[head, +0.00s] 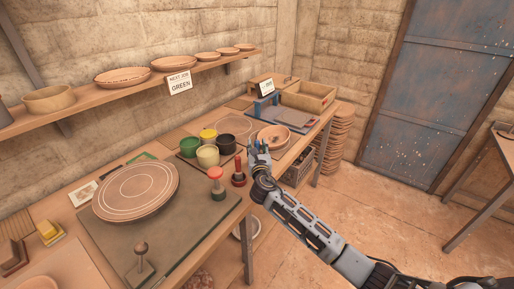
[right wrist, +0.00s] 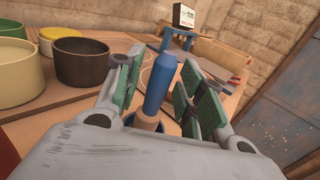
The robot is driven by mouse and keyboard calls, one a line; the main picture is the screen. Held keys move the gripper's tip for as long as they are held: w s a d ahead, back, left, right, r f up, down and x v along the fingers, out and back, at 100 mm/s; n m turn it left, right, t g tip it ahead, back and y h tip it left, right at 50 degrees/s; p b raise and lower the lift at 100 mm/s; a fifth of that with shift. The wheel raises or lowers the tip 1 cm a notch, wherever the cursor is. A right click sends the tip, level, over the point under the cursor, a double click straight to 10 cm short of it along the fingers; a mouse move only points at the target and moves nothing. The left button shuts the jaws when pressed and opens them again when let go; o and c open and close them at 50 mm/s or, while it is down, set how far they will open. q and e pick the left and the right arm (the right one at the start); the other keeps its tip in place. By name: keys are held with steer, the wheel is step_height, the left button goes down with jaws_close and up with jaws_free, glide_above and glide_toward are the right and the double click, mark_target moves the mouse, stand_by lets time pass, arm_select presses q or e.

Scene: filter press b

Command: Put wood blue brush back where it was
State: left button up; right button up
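The wood blue brush (right wrist: 160,82) has a thick blue handle and a pale wooden part below it. In the right wrist view it is slightly tilted between the finger pads of my right gripper (right wrist: 162,92). Its lower end meets a blue round rim, partly hidden by the wrist; I cannot tell whether it sits inside. Pads lie close on both sides of the handle, but contact is unclear. In the head view my right gripper (head: 259,156) is at the bench's front edge, right of the red-based brush (head: 238,172), and hides the blue brush. My left gripper is out of view.
Green (head: 190,147), yellow (head: 209,136), cream (head: 208,156) and black (head: 227,144) pots stand left of the gripper. A red-topped brush (head: 216,182) and a large plate (head: 136,190) are further left. Wooden trays (head: 308,97) stand at the back.

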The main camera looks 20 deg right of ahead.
steer(key=s+a, duration=0.2)
steer(key=s, duration=0.9)
steer(key=shift+s+a, duration=0.1)
stand_by(0.8)
